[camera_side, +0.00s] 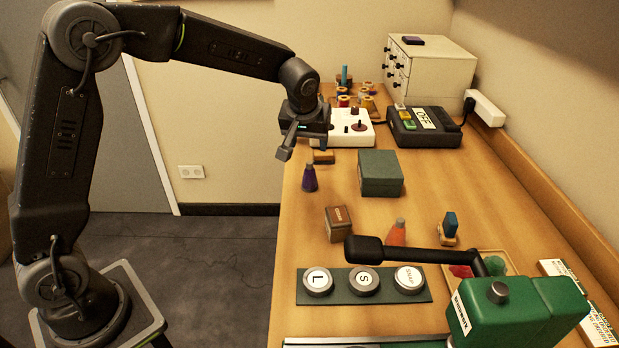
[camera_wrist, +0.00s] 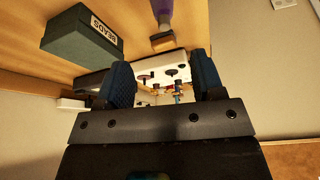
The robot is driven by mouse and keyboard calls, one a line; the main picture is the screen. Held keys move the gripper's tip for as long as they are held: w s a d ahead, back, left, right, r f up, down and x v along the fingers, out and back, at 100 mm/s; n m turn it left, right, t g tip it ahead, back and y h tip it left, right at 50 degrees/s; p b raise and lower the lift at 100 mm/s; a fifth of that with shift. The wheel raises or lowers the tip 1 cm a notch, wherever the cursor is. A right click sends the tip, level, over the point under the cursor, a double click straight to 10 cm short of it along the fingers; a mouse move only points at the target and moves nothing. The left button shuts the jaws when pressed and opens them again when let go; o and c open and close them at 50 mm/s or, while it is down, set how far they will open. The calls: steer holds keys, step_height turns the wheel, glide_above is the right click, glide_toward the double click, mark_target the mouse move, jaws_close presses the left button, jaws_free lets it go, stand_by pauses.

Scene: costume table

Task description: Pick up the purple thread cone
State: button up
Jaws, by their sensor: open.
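The purple thread cone (camera_side: 309,179) stands upright on the table near its left edge in the side view. In the wrist view, part of the purple cone (camera_wrist: 162,8) shows at the top edge, cut off by the frame. My gripper (camera_side: 284,153) is above and a little to the left of the cone in the side view, apart from it. In the wrist view my gripper (camera_wrist: 160,88) has its two blue-padded fingers wide apart with nothing held between them.
A green box (camera_side: 381,173) sits right of the cone, and a small wooden block (camera_side: 324,157) lies behind it. A white control box (camera_side: 352,130) stands farther back. A brown box (camera_side: 338,223), an orange cone (camera_side: 397,232) and a button panel (camera_side: 340,298) are nearer the camera.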

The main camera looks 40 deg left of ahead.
mark_target(309, 164)
steer(key=x, duration=0.6)
steer(key=shift+f, duration=0.15)
steer(key=shift+s+x, duration=0.2)
steer(key=shift+x, duration=2.4)
steer(key=shift+a, duration=0.15)
steer(key=shift+c, duration=0.3)
steer(key=c, duration=0.9)
